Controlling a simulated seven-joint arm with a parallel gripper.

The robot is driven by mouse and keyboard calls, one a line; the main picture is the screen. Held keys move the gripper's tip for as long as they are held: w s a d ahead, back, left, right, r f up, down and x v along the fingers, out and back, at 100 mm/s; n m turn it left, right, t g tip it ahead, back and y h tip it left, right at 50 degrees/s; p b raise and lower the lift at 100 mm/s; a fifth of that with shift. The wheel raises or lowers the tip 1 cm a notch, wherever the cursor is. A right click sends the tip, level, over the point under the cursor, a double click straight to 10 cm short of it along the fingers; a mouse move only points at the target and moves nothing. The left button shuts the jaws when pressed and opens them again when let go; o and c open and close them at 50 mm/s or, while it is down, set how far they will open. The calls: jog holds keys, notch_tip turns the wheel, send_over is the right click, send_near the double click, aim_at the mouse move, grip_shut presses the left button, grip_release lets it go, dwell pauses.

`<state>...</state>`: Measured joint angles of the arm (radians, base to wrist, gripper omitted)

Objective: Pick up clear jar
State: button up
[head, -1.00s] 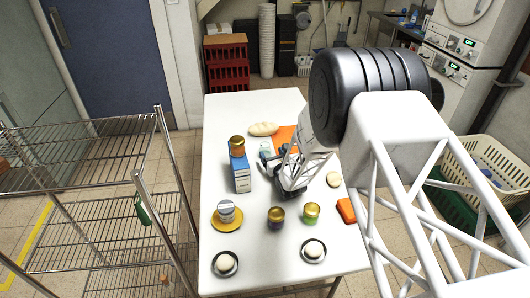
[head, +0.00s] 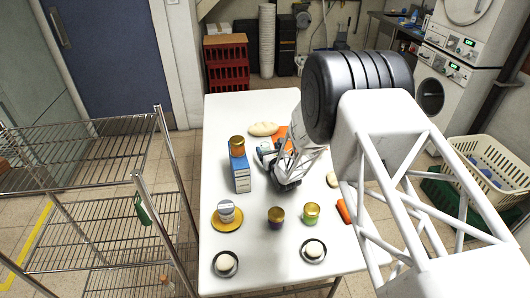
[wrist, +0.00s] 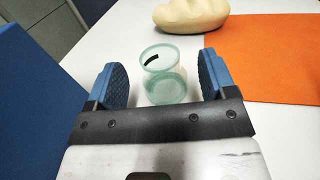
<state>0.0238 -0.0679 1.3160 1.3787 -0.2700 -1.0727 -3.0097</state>
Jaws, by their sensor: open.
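The clear jar (wrist: 165,78) is a small greenish see-through jar with a dark mark on its side. It stands on the white table (head: 232,112). In the wrist view it sits between the two blue fingers of my gripper (wrist: 163,84), with a gap on each side. My gripper is open and holds nothing. In the head view my gripper (head: 262,158) is low over the table, just right of the blue box, and the jar is mostly hidden behind it.
A blue box (head: 241,176) with an amber-lidded jar (head: 237,145) on top stands close to the left. A bread loaf (head: 263,129) and orange mat (wrist: 272,56) lie beyond. Several jars and bowls stand nearer the front. The table's far end is clear.

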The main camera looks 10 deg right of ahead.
aim_at(267, 148)
jog(key=shift+x, duration=1.7)
jog(key=shift+c, duration=0.3)
jog(key=c, duration=0.9)
